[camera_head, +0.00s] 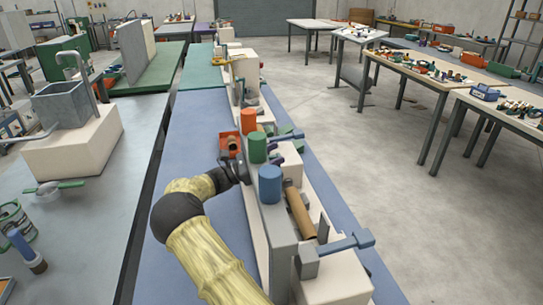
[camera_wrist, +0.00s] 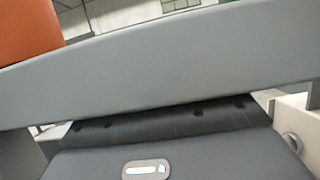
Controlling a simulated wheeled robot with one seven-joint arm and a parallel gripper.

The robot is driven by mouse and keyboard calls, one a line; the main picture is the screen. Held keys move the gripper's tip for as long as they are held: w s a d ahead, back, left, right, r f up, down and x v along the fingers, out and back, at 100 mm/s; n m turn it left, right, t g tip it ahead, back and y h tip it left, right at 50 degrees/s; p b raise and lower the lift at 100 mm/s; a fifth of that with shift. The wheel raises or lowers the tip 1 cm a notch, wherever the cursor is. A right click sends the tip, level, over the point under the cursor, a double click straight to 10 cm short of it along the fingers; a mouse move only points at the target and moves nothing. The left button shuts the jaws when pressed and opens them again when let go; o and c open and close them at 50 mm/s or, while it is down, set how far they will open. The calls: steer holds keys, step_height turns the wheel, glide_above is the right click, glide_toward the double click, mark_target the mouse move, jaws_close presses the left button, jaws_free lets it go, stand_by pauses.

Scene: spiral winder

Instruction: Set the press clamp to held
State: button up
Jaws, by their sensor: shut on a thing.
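My gripper (camera_head: 240,170) is dark and sits against the left side of a long grey upright plate (camera_head: 275,225) on the machine. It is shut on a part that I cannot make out. In the wrist view the plate (camera_wrist: 180,65) crosses the picture close up, and the fingertips are hidden. Orange (camera_head: 248,121), green (camera_head: 257,148) and blue (camera_head: 270,183) cylinders stand along the plate. An orange square piece (camera_head: 230,143) with a brown round part is just beyond the gripper. I cannot tell which part is the press clamp or how it is set.
At the front right, a blue-handled bar (camera_head: 345,243) with a grey block sits on a pale block (camera_head: 335,280). A brown roll (camera_head: 299,212) lies right of the plate. A grey bin on a pale box (camera_head: 75,145) stands on the left bench. The floor at right is open.

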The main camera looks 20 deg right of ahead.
steer(key=shift+d+r, duration=0.1)
steer(key=shift+d, duration=0.1)
steer(key=d+p, duration=0.2)
steer(key=d, duration=0.1)
steer(key=shift+s, duration=0.4)
steer(key=shift+d+f, duration=0.2)
steer(key=shift+f, duration=0.15)
steer(key=o, duration=1.4)
steer(key=b+v, duration=0.2)
steer(key=v, duration=1.5)
steer(key=shift+w+a, duration=0.15)
steer(key=shift+a, duration=0.1)
